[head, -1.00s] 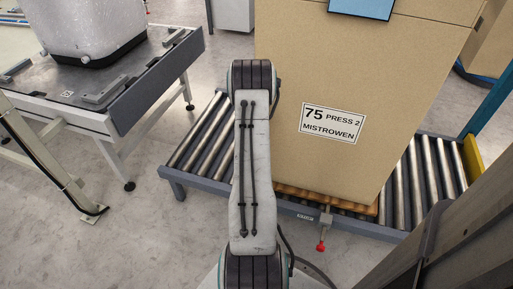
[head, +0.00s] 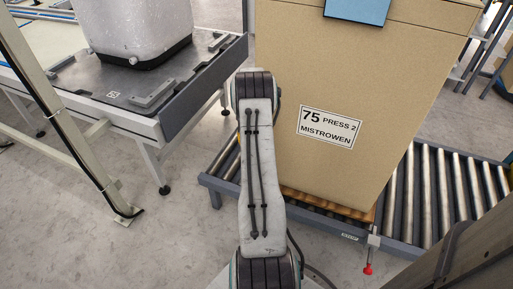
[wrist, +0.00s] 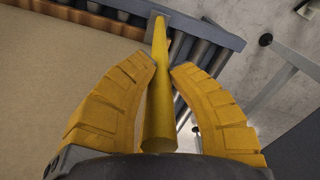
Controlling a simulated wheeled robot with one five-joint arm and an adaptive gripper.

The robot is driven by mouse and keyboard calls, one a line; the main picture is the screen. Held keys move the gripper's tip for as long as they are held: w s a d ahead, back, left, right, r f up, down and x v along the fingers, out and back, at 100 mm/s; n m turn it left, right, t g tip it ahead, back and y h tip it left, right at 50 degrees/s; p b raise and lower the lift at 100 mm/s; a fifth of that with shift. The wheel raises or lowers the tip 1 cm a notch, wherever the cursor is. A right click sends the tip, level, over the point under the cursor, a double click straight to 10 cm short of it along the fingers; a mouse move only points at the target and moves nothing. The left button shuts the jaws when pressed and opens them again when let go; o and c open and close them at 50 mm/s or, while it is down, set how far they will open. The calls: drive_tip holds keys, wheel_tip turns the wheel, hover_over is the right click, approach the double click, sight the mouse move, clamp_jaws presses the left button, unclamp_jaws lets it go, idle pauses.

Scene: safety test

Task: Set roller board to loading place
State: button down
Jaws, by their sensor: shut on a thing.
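My gripper (wrist: 165,65) shows in the wrist view, its two yellow fingers closed around a yellow rod (wrist: 159,110). The rod's far end lies by a grey conveyor frame, and I cannot tell what it is fixed to. In the head view my gripper is hidden. A tall cardboard box (head: 345,85), labelled "75 PRESS 2 MISTROWEN", stands upright on a thin orange-brown board (head: 330,205). The board rests on a roller conveyor (head: 425,195). Which part is the roller board is unclear, and no loading place is marked.
A metal-topped table (head: 190,85) with a white block (head: 135,30) stands at the left. A red-tipped lever (head: 370,262) hangs at the conveyor's front. Grey floor (head: 95,235) is clear at the lower left. A pale post (head: 60,110) rises at the left.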

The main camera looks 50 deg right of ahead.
drive_tip(key=shift+w+a+f, duration=0.15)
drive_tip(key=shift+w+a, duration=0.05)
idle(0.3)
drive_tip(key=c, duration=1.1)
unclamp_jaws()
drive_tip(key=shift+w, duration=0.15)
drive_tip(key=shift+d, duration=0.1)
drive_tip(key=shift+r, duration=0.2)
wheel_tip(320, 180, up, 10)
drive_tip(key=shift+r, duration=0.9)
